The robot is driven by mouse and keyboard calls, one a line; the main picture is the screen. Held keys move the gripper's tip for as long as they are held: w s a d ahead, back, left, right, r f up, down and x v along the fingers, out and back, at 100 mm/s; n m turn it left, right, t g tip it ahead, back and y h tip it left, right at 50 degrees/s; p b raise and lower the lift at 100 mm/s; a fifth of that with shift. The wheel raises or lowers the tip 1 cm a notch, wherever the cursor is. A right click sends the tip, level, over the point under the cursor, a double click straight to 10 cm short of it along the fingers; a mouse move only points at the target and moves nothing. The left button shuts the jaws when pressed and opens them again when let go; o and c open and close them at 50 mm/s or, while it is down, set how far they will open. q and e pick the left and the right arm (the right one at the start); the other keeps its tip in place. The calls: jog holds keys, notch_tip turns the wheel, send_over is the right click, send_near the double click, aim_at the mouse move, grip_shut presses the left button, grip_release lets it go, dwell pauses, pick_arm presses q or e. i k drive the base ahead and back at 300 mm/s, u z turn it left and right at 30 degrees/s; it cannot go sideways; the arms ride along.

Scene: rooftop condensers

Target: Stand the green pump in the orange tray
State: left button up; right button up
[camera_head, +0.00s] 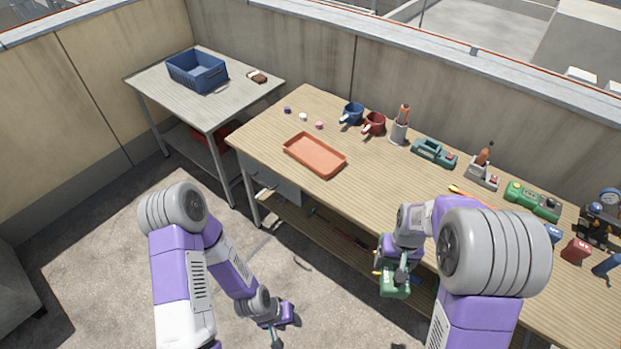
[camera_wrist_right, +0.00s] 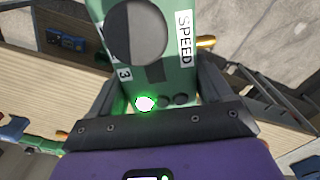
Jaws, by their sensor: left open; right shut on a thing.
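The green pump (camera_head: 395,282) is in my right gripper (camera_head: 399,264), held in front of the bench's front edge. In the right wrist view the pump (camera_wrist_right: 150,75) fills the space between the fingers, with a round dark dial, a "SPEED" label and a lit green lamp. The orange tray (camera_head: 315,155) lies flat and empty on the left part of the wooden bench, apart from the pump. My left gripper (camera_head: 276,332) is open and empty, low over the floor at the bottom of the head view.
Blue and red mugs (camera_head: 374,123) and small caps (camera_head: 303,117) sit behind the tray. Tool holders (camera_head: 398,132), a green case (camera_head: 533,200) and other items crowd the bench's right. A blue crate (camera_head: 197,71) stands on the grey side table.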

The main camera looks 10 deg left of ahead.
aim_at(314, 157)
jog(key=u, duration=0.6)
jog(key=i, duration=0.45)
jog(key=u, duration=0.75)
jog(key=i, duration=1.3)
jog(key=z, duration=1)
jog(key=i, duration=0.45)
jog(key=z, duration=0.35)
